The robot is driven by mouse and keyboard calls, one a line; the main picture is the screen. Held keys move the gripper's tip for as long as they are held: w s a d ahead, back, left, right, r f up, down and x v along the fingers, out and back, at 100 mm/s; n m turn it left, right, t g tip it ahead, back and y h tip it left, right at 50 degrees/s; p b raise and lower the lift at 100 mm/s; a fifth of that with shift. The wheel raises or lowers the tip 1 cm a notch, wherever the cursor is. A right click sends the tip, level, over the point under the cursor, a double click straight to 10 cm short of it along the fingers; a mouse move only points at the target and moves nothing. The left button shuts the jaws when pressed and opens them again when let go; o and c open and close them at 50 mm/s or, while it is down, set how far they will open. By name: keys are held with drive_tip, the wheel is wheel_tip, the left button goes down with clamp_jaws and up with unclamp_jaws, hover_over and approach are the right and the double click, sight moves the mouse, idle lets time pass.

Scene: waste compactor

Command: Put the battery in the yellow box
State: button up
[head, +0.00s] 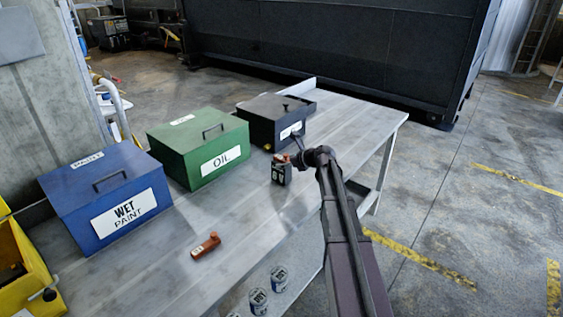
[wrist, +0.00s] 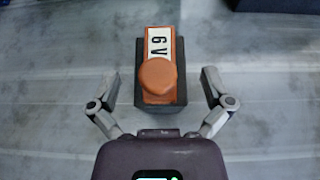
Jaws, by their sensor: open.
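The battery (head: 282,172) is a dark block with an orange top and a white label, standing on the grey table in front of the black box. In the wrist view the battery (wrist: 160,70) shows a "6 V" label and a round orange knob. My gripper (wrist: 160,78) is open, with one finger on each side of the battery and a gap on both sides. In the head view my gripper (head: 296,156) is small and close to the battery. The yellow box (head: 22,262) is at the far left edge, partly cut off, with dark items inside.
A blue "WET PAINT" box (head: 85,208), a green "OIL" box (head: 180,160) and a black box (head: 262,122) line the table's back. An orange-brown object (head: 206,246) lies on the table (head: 150,270).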

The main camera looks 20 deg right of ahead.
drive_tip(key=p+v, duration=0.4)
drive_tip(key=v, duration=0.6)
drive_tip(key=shift+s+d+r+p, duration=0.2)
drive_tip(key=shift+s+p, duration=0.05)
drive_tip(key=shift+p, duration=0.1)
drive_tip(key=shift+a, duration=0.1)
